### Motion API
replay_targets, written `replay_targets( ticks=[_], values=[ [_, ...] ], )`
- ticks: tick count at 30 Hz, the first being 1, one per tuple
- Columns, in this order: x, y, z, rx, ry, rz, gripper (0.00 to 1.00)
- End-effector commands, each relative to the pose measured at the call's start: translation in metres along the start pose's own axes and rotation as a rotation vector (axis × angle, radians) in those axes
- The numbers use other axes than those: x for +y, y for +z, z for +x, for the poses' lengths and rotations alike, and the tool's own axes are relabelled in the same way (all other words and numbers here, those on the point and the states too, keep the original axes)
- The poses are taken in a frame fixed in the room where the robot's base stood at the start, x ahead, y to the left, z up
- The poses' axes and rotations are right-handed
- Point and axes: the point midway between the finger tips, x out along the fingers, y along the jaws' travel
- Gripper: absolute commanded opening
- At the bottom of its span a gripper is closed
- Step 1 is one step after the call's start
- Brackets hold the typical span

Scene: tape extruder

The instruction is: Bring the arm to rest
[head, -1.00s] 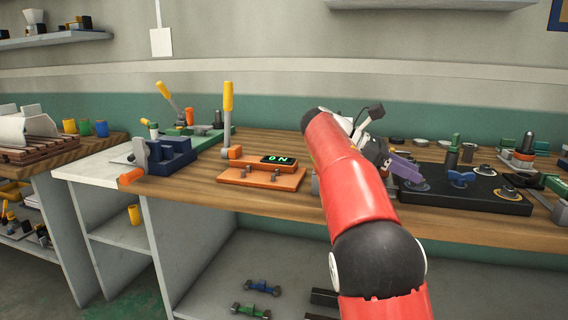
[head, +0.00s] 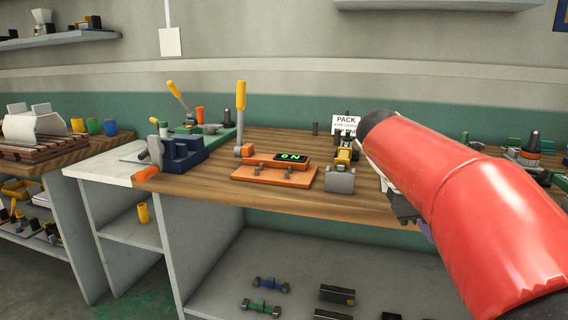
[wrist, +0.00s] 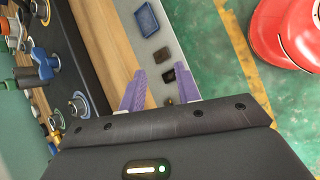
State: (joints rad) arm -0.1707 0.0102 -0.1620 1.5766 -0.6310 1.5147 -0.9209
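My red arm (head: 455,195) fills the right of the head view and hides part of the bench there. In the wrist view my gripper (wrist: 162,90) shows two purple fingers standing well apart. Nothing is between the fingertips. The gripper is open above the bench's front edge, with the wooden top (wrist: 108,45) and the grey lower shelf (wrist: 160,55) beneath it. In the head view the gripper is mostly hidden behind my arm.
An orange device (head: 275,168) with a lit "ON" display and yellow lever stands mid-bench. A blue fixture (head: 180,155) is left of it. A grey-and-yellow item (head: 342,175) and a PACK sign (head: 346,124) stand right. Green floor is in front.

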Motion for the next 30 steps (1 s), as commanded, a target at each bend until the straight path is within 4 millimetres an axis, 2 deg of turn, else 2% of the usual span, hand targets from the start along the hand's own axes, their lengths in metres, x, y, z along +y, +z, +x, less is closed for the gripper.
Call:
replay_targets(
  ticks=[1, 9, 12, 15, 18, 21, 30],
  values=[
    [-0.025, 0.005, 0.003, 0.085, -0.010, 0.083, 0.33],
    [-0.159, -0.013, 0.018, 0.483, -0.163, 0.603, 0.33],
    [-0.201, -0.021, 0.025, 0.580, -0.240, 0.786, 0.33],
    [-0.231, -0.029, 0.033, 0.644, -0.307, 0.929, 0.33],
    [-0.248, -0.034, 0.037, 0.679, -0.349, 1.018, 0.33],
    [-0.255, -0.037, 0.040, 0.693, -0.369, 1.059, 0.33],
    [-0.255, -0.037, 0.040, 0.693, -0.369, 1.059, 0.33]
  ],
)
